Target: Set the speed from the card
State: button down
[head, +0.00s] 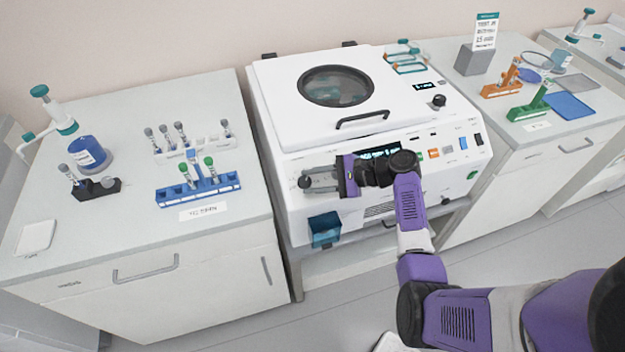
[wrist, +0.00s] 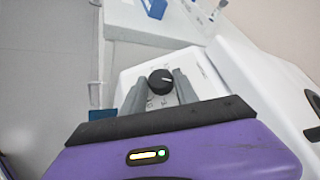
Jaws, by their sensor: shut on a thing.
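A white centrifuge-like machine (head: 300,120) stands in the middle, with a dark round window in its lid. A black knob (head: 304,182) is at the left of its front panel; in the wrist view the knob (wrist: 161,80) has a light pointer line. My gripper (head: 320,180) is shut on this knob, its grey fingers (wrist: 160,88) on either side. A dark display (head: 380,152) with blue-green characters is partly hidden by my wrist. The card (head: 486,30), white with a green header, stands upright on the right; its small print is hard to read.
On the left bench are a blue tube rack (head: 198,189), a white rack (head: 192,148) and a blue jar (head: 88,153). On the right bench are a grey block (head: 474,60), orange (head: 500,84) and green racks (head: 530,108). A teal bin (head: 325,230) hangs below the knob.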

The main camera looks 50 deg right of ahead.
jog(key=shift+w+d+r+n+g+y, duration=0.1)
jog(key=shift+n+g+y, duration=0.05)
jog(key=shift+n+g, duration=0.35)
jog(key=shift+w+a+r+n+g+y, duration=0.1)
jog(key=shift+n+g+y, duration=0.1)
jog(key=shift+n+g, duration=0.3)
jog(key=shift+d+r+n+g+y, duration=0.15)
jog(key=shift+n+g, duration=0.25)
jog(key=shift+n, duration=0.2)
jog(key=shift+f+p, duration=0.15)
jog(key=shift+p, duration=0.15)
jog(key=c, duration=0.9)
grip_release()
jog(key=shift+c, duration=0.2)
jog(key=shift+b+v, duration=0.55)
jog(key=shift+v, duration=3.3)
